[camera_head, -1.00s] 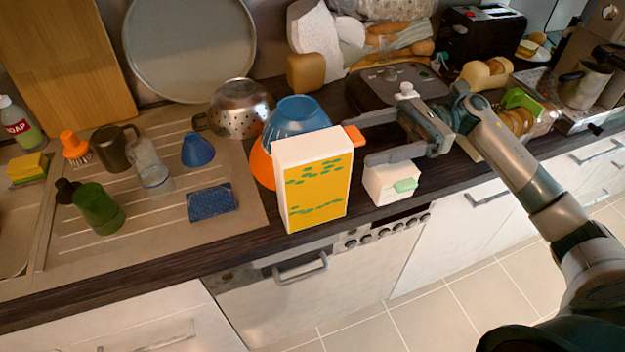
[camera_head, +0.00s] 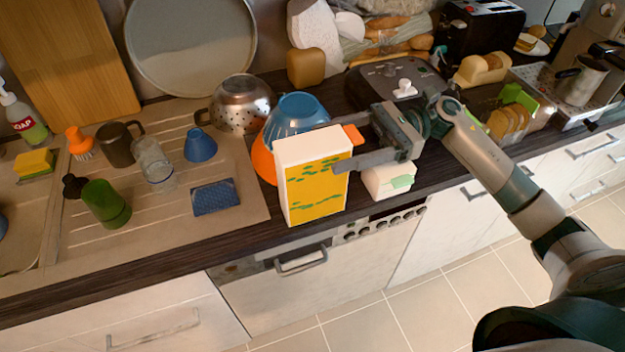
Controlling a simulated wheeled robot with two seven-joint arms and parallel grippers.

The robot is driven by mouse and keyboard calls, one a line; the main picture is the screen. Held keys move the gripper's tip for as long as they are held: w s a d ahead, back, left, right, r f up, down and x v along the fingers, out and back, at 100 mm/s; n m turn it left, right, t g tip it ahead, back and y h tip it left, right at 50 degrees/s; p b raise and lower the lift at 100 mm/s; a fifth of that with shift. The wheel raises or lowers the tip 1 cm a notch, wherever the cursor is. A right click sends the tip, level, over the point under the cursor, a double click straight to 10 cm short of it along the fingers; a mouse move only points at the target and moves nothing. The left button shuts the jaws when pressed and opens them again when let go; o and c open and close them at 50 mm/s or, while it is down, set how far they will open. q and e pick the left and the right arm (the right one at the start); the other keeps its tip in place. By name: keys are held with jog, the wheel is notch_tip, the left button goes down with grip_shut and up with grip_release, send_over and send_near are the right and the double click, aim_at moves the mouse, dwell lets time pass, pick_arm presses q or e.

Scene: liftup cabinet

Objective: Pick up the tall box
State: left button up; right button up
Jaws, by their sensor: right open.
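The tall box (camera_head: 317,182) is white with a yellow front and green marks. It stands upright at the front edge of the counter, in the middle of the head view. My right gripper (camera_head: 342,147) is open and comes in from the right. One finger reaches behind the box's top right corner and is partly hidden by it. The other finger lies at the box's right side, near its front edge. I cannot tell whether either finger touches the box. My left gripper is not in view.
A small white box (camera_head: 388,180) stands just right of the tall box, under my gripper. A blue bowl (camera_head: 297,113) and a colander (camera_head: 241,104) are behind. A blue sponge (camera_head: 215,197) lies left on the drainboard. The counter's front edge is close.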

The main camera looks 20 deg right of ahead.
aim_at(313, 143)
jog(key=shift+a, duration=0.1)
jog(key=shift+a+r+p, duration=0.4)
jog(key=shift+a+p, duration=0.1)
jog(key=shift+p, duration=0.2)
jog(key=a+p, duration=0.1)
jog(key=a+r+p, duration=0.1)
jog(key=a, duration=0.1)
jog(key=shift+s+a+p, duration=0.1)
jog(key=shift+s+p, duration=0.05)
jog(key=shift+p, duration=0.2)
jog(key=shift+a+f, duration=0.2)
jog(key=shift+a, duration=0.25)
jog(key=shift+f, duration=0.1)
jog(key=c, duration=1.6)
jog(key=shift+r, duration=0.2)
